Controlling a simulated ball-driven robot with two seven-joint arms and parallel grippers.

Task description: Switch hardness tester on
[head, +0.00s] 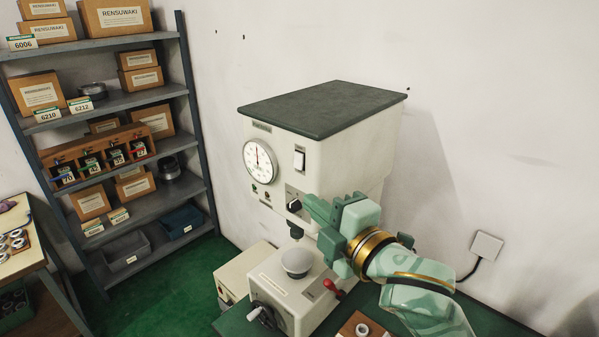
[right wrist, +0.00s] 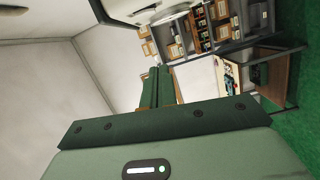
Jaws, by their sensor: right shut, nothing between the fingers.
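The hardness tester (head: 340,140) is a tall off-white machine with a dark top, standing against the wall in the head view. Its front has a round dial (head: 259,161), a white rocker switch (head: 299,160) at the upper right and a black knob (head: 294,205) below that. I cannot tell the rocker's position. My right gripper (head: 309,206) is shut and empty, its fingertips close to the knob and below the rocker. I cannot tell whether it touches the front. In the right wrist view its closed green fingers (right wrist: 155,88) point up the picture. My left gripper is out of view.
A grey cup-like part (head: 297,262) sits on the tester's lower base, near a red-knobbed lever (head: 333,288). A shelf rack (head: 192,120) with boxes stands left. A wooden block with a ring (head: 362,328) lies in front. A wall socket (head: 487,246) is at right.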

